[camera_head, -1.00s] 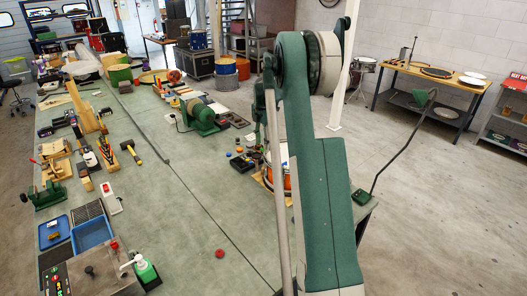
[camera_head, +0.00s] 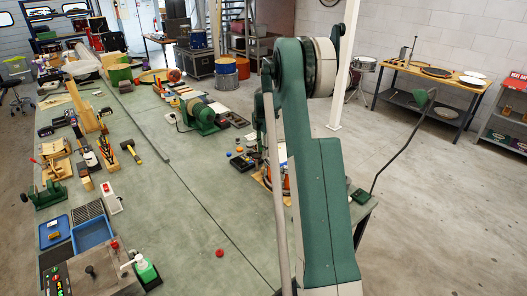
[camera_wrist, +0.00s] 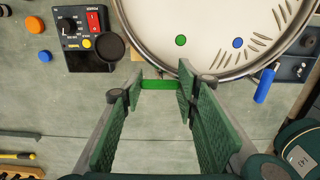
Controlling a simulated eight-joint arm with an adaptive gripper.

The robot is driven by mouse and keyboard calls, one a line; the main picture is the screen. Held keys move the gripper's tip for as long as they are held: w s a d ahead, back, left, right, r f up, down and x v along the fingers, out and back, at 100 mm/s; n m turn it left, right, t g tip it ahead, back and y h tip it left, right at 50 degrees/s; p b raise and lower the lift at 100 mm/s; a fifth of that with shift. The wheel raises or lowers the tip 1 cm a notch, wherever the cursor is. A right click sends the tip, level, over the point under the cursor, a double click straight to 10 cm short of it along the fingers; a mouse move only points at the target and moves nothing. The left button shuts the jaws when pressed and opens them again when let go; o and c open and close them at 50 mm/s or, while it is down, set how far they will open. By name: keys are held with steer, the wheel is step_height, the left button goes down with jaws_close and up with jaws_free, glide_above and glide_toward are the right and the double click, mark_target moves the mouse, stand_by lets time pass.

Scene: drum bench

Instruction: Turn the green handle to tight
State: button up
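The green handle (camera_wrist: 160,85) is a short bright green bar at the rim of a drum (camera_wrist: 215,40). A green dot (camera_wrist: 180,41) marks the pale drumhead near it. My gripper (camera_wrist: 161,90) is open in the wrist view, with one finger on each side of the green handle. Gaps show between the handle and the fingertips, and I cannot tell how far below them it lies. A blue handle (camera_wrist: 265,85) sits farther right on the rim, with a blue dot (camera_wrist: 238,43) on the head. In the head view my arm hides my gripper and most of the drum.
A black box with a red switch (camera_wrist: 95,18) stands left of the drum in the wrist view. Orange (camera_wrist: 35,24) and blue (camera_wrist: 45,57) knobs lie beside it. A red puck (camera_head: 219,253) lies on the bench, whose front middle is mostly clear.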

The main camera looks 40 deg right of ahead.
steer(key=shift+m+b, duration=0.3)
steer(key=shift+m, duration=0.1)
